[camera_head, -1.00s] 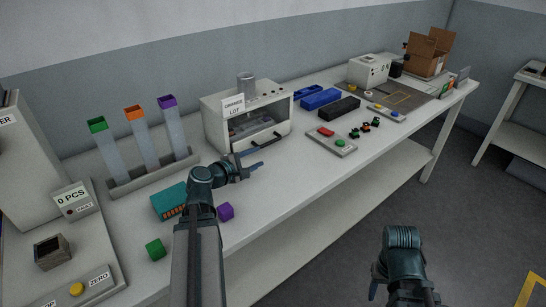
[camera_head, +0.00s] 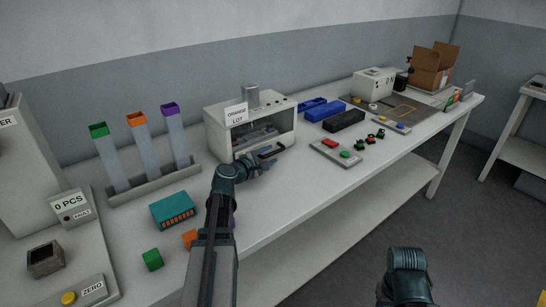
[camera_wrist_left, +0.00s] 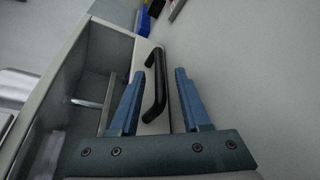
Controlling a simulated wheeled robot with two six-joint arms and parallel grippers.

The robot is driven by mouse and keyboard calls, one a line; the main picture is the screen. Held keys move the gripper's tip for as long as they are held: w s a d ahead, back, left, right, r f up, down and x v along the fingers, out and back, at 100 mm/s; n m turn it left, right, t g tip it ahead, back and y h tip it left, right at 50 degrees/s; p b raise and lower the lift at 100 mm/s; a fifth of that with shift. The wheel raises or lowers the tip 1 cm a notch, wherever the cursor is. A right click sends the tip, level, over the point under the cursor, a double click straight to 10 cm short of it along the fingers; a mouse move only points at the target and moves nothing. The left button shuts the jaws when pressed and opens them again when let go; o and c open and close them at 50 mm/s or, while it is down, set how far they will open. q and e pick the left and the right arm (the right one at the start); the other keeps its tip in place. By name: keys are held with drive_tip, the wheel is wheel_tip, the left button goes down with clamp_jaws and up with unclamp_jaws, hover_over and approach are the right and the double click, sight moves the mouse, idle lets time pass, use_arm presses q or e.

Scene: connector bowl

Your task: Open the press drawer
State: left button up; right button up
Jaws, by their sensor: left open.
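The press (camera_head: 213,130) is a white box with an open front and an "ORANGE LOT" sign, standing against the wall. A black bar handle (camera_wrist_left: 151,84) sits on its pale drawer front (camera_wrist_left: 142,52). I see no clear gap showing the drawer pulled out. My left gripper (camera_head: 269,158) is at the handle in front of the press; its arm hides part of the table. In the left wrist view the two blue fingers (camera_wrist_left: 157,80) are open, one on each side of the handle, with no visible contact. Of my right arm, only a link shows at the bottom; its gripper is out of frame.
A two-button panel (camera_head: 336,152) and blue and black bins (camera_head: 322,110) lie right of the press. Left are a teal box (camera_head: 173,210), a green cube (camera_head: 152,259) and a tube rack (camera_head: 155,184).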

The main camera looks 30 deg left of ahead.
use_arm(q)
drive_tip(key=shift+x, duration=1.4)
clamp_jaws()
drive_tip(key=shift+d, duration=0.1)
idle(0.4)
